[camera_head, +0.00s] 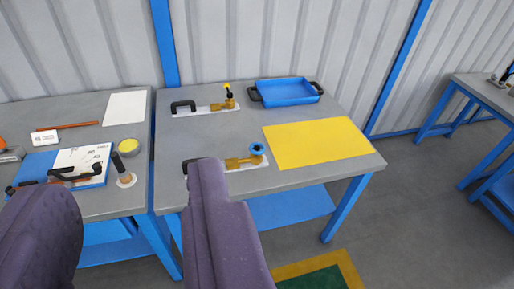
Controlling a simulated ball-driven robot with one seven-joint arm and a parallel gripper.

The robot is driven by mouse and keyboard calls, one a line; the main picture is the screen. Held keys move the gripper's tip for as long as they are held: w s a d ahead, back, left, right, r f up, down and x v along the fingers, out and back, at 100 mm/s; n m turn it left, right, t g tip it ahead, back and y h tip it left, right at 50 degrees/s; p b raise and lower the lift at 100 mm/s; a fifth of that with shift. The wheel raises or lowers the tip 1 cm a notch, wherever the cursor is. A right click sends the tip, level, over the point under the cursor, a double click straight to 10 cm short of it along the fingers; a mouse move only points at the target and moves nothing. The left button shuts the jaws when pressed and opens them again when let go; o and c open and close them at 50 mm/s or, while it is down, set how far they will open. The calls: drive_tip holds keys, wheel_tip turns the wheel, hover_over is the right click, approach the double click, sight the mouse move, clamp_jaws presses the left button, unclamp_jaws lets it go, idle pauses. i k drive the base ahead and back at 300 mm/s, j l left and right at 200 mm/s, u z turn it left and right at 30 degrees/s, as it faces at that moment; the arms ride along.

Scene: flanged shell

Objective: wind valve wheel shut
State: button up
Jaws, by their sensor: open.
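A small blue valve wheel (257,148) sits on a brass valve body (236,163) near the middle of the grey workbench (305,178). The valve is fixed to a pale plate with a black handle at its left end, partly hidden by my gripper. My gripper (124,185) shows as two purple jaws at the lower left, spread apart with nothing between them. The right jaw's tip reaches in the picture to just left of the valve body. The wheel is clear of the jaws; their distance in depth is hard to tell.
A blue tray (288,92) and a yellow sheet (318,143) lie on the bench. The left bench holds a cylindrical tool (124,172), a tin (128,147) and papers.

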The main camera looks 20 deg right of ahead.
sight(257, 146)
drive_tip(key=i+l+u, duration=0.25)
drive_tip(key=i+l, duration=0.5)
drive_tip(key=i, duration=0.2)
drive_tip(key=i+l+u, duration=0.3)
drive_tip(key=i+l, duration=0.6)
drive_tip(key=l, duration=0.1)
